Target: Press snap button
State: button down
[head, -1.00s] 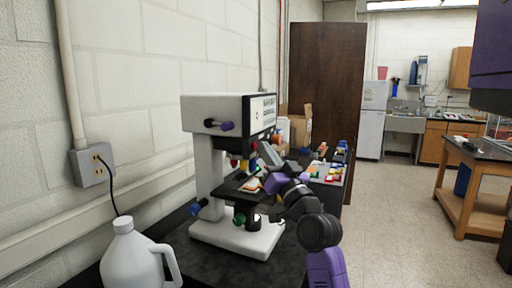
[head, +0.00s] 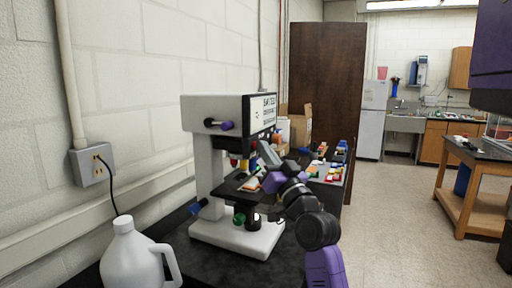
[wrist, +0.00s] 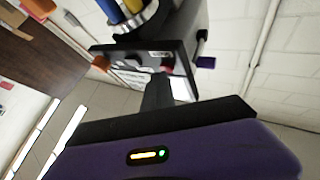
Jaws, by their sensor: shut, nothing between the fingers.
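A white microscope (head: 215,105) stands on the black bench, with a face panel of dark markings (head: 262,112) on its head. In the wrist view the underside and panel of the microscope head (wrist: 125,52) show, with small pale keys and a red round part (wrist: 167,67). My gripper (wrist: 158,88) is shut and empty. Its dark fingers point at the panel, close to its lower edge. I cannot tell whether the tips touch it. In the head view my purple wrist is in front of the microscope, below the panel, and the fingertips are hard to make out.
A white jug (head: 132,255) stands at the front left of the bench. A tray of colourful small items (head: 330,172) lies behind my arm, and cardboard boxes (head: 300,125) stand farther back. The microscope stage and knobs are close to my wrist. Open floor is to the right.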

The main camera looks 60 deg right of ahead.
jog(key=shift+s+b, duration=0.35)
jog(key=shift+s, duration=0.35)
jog(key=s, duration=0.1)
jog(key=s+b, duration=0.1)
jog(key=s, duration=0.1)
jog(key=s+b, duration=0.1)
jog(key=s, duration=0.1)
jog(key=shift+d, duration=0.25)
dwell(0.8)
